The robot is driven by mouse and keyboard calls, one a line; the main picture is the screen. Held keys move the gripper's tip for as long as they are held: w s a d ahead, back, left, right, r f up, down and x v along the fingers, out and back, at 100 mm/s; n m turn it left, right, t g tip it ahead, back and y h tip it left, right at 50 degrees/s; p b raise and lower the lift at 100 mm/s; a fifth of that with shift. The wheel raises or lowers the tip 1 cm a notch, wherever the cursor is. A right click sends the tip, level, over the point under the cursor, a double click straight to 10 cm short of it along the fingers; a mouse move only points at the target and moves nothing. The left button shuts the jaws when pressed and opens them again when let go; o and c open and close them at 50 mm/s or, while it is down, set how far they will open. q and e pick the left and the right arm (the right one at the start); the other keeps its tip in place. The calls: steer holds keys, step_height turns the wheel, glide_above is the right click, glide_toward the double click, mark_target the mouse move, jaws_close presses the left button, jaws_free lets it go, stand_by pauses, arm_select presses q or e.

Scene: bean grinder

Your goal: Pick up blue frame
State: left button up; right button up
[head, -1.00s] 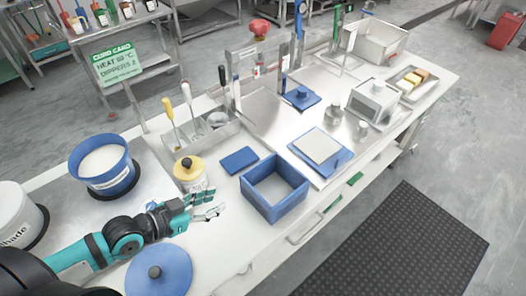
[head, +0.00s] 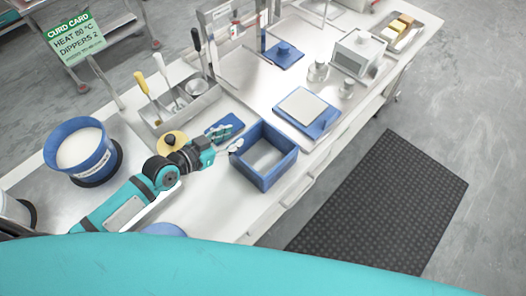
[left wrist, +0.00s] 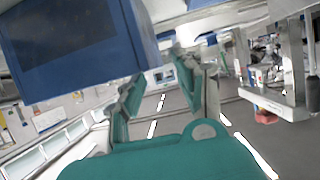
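The blue frame (head: 291,168) is an open square box with blue walls, standing on the white worktop right of my left gripper (head: 236,141). The gripper's fingers are open, at the frame's left corner; I cannot tell whether they touch it. In the left wrist view, a large blue wall, seemingly the frame (left wrist: 75,50), fills the upper left. The spread fingers of the left gripper (left wrist: 158,70) are close to its right edge, with nothing clearly held between them. My right gripper is not in view.
A flat blue block (head: 225,127) and a yellow-lidded jar (head: 171,143) lie behind my left gripper. A blue tray with a pale slab (head: 306,108) is right of the frame. A blue pot (head: 82,150) stands at left. The worktop edge is just in front.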

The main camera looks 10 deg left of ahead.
mark_target(239, 137)
arm_select(q)
steer(key=p+x, duration=0.1)
steer(key=x, duration=0.4)
steer(key=shift+d+f, duration=0.3)
steer(key=shift+d, duration=0.05)
steer(key=shift+w+d+f, duration=0.1)
steer(key=shift+w+d, duration=0.05)
steer(key=shift+w, duration=0.05)
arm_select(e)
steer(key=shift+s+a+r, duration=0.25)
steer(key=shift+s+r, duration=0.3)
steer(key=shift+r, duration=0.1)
arm_select(q)
steer(key=shift+c, duration=0.3)
jaws_close()
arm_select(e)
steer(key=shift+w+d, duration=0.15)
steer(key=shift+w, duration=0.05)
